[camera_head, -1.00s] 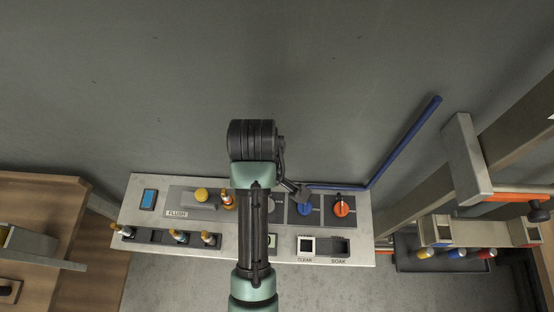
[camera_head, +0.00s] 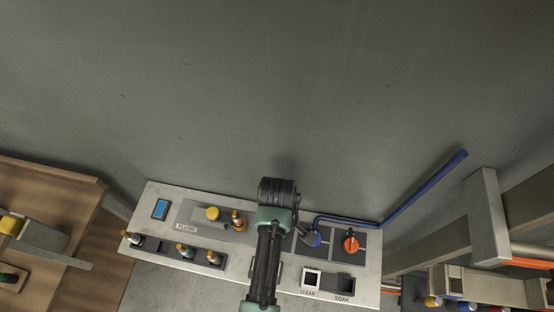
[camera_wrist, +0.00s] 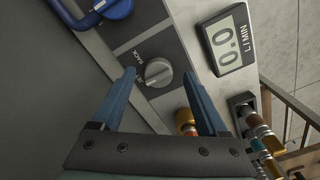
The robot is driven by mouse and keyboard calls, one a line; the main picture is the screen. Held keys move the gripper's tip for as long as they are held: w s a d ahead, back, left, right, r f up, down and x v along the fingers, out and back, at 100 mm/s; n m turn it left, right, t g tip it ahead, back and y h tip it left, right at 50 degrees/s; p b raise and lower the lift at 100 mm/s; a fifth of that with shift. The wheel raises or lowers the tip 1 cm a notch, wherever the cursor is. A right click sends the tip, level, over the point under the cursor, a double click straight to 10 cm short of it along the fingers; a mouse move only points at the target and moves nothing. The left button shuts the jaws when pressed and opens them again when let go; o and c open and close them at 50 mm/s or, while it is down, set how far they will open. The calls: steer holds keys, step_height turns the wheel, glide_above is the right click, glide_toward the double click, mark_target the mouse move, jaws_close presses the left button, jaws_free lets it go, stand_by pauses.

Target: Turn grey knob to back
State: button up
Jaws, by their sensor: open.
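The grey knob (camera_wrist: 158,72) is round, on a dark plate of the panel, in the wrist view. The word BACK stands beside it, toward the upper left; a second label by the left finger is partly covered. My gripper (camera_wrist: 159,76) is open, with one finger to each side of the knob in the picture. Gaps show between the knob and both fingers; I cannot tell how high the tips are above the panel. In the head view my arm hides the knob and the fingers.
A display (camera_wrist: 228,40) reads 0.0 L/MIN. A wall stands behind.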

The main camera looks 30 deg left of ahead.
steer(key=shift+w+f, duration=0.15)
steer(key=shift+f, duration=0.25)
jaws_close()
stand_by(0.4)
steer(key=m+p, duration=0.2)
steer(key=m, duration=0.3)
steer(key=shift+r, duration=0.15)
steer(key=m+p, duration=0.2)
steer(key=m, duration=0.4)
steer(key=shift+m, duration=0.4)
